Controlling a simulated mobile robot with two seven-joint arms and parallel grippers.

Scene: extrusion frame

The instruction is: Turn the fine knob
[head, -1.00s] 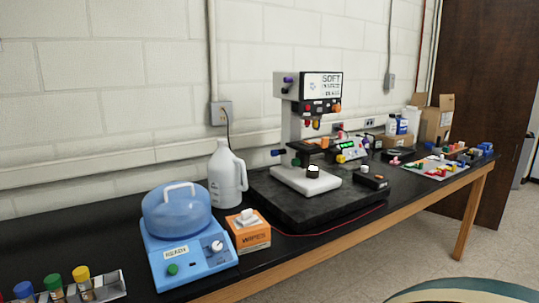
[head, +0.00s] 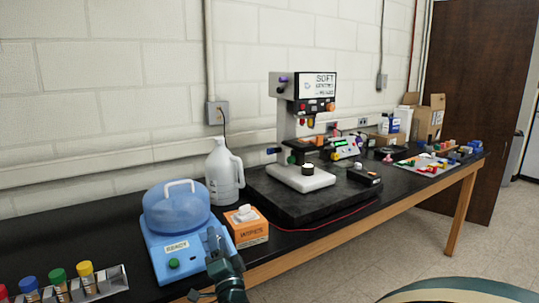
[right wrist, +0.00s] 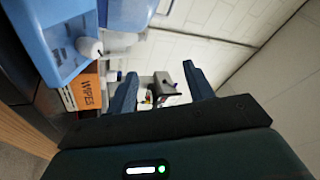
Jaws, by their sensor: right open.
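The microscope-like instrument (head: 286,110) stands on a dark slab at the middle of the bench. It has a blue knob (head: 273,151) low on its left side, an orange knob (head: 331,107) and a purple knob (head: 284,79) on its head, and a black-and-white part (head: 308,169) on its white foot. I cannot tell which is the fine knob. My right gripper (head: 214,240) is open and empty, in front of the blue centrifuge and well short of the instrument. In the right wrist view its fingers (right wrist: 162,88) are apart with the instrument small and far between them. My left gripper is not in view.
The blue centrifuge (head: 160,250), an orange wipes box (head: 250,233) and a white jug (head: 222,172) stand left of the instrument. A tube rack (head: 110,284) is at the lower left. A red cable (head: 330,224) runs along the slab's front. Free floor lies before the bench.

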